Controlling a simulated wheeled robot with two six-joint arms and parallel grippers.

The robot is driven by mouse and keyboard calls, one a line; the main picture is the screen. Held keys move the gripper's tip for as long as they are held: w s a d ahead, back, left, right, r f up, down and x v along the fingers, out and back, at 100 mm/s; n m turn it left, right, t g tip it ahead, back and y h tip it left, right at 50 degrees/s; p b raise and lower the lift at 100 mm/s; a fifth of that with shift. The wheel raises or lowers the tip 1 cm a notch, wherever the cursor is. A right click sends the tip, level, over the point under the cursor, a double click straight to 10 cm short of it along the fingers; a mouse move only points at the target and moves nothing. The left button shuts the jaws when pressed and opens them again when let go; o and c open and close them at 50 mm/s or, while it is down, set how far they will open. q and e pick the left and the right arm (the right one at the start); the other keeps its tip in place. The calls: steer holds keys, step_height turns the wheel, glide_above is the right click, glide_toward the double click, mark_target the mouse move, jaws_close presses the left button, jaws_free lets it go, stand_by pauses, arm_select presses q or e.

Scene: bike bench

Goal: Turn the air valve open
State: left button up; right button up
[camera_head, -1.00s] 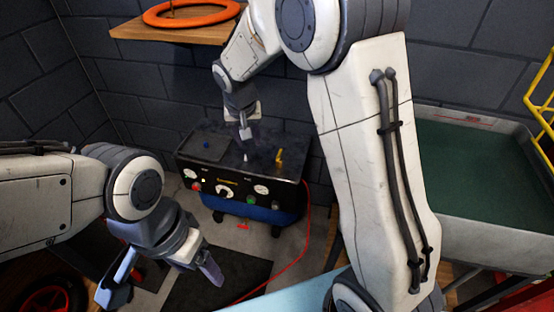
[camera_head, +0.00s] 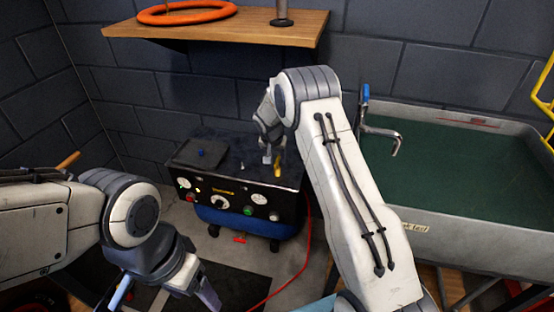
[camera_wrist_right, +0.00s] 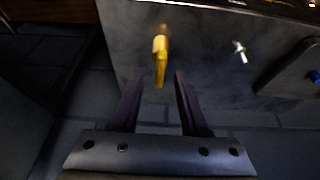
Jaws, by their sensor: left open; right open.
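The air valve appears to be the yellow lever (camera_head: 278,166) on top of the black compressor (camera_head: 229,190), near its right end. In the right wrist view the yellow lever (camera_wrist_right: 160,60) points toward my gripper. My right gripper (camera_head: 271,158) is open at the lever. In its wrist view the fingertips (camera_wrist_right: 157,80) stand on either side of the lever's near end, with gaps visible; I cannot tell their height relative to it. My left gripper (camera_head: 166,291) is open and empty at the lower left, away from the compressor.
A small silver toggle (camera_wrist_right: 240,52) stands beside the lever. The compressor front has gauges and knobs. A red hose (camera_head: 305,255) runs down its right side. A wooden shelf (camera_head: 230,27) is above; a green-bottomed sink (camera_head: 450,160) is right.

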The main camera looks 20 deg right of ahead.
steer(key=shift+w+d+f, duration=0.1)
steer(key=shift+w+f, duration=0.05)
steer(key=shift+f, duration=0.3)
steer(key=shift+c, duration=0.3)
jaws_close()
